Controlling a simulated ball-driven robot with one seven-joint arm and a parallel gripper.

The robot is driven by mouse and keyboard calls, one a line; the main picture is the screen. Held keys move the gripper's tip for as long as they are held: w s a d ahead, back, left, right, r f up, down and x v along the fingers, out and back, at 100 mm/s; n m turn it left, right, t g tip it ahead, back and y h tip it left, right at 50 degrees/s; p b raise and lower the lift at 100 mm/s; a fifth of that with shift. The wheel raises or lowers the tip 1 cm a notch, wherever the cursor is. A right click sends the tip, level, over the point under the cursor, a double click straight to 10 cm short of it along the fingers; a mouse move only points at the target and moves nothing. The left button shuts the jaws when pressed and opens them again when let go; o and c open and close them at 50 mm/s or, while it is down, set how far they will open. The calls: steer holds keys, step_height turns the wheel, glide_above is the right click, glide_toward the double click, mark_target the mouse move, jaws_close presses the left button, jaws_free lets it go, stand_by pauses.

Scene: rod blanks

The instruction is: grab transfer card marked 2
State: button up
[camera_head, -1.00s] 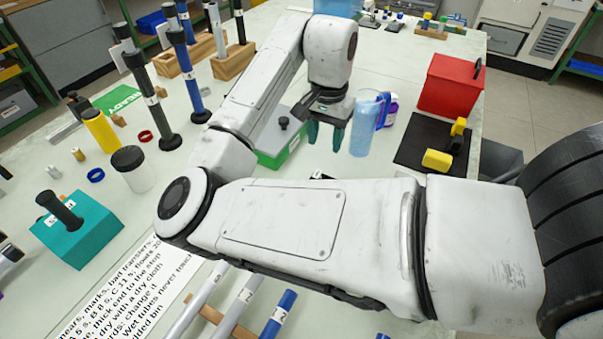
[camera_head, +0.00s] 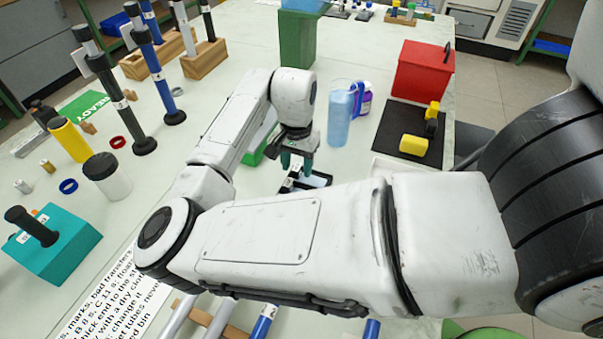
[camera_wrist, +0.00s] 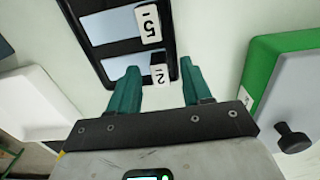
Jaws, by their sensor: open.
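A black holder (camera_wrist: 92,45) with pale blue-grey cards lies below my gripper in the wrist view; in the head view the holder (camera_head: 287,187) shows in part beyond my arm. The card marked 2 (camera_wrist: 122,63) lies in the holder's nearer slot, with its white tag (camera_wrist: 158,75) between my fingers. Another card (camera_wrist: 108,24) lies in the farther slot, with a white tag that appears to read 5. My gripper (camera_wrist: 161,68) is open and empty, its teal fingers either side of the 2 tag. It also shows in the head view (camera_head: 296,165). I cannot tell its height above the card.
A green-and-white box with a black knob (camera_wrist: 292,138) stands close to the right in the wrist view. A blue cylinder (camera_head: 340,115) and a purple bottle (camera_head: 364,103) stand beyond my gripper. A red box (camera_head: 422,72) and black mat (camera_head: 393,120) lie farther right.

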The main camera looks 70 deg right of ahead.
jaws_close()
stand_by(0.4)
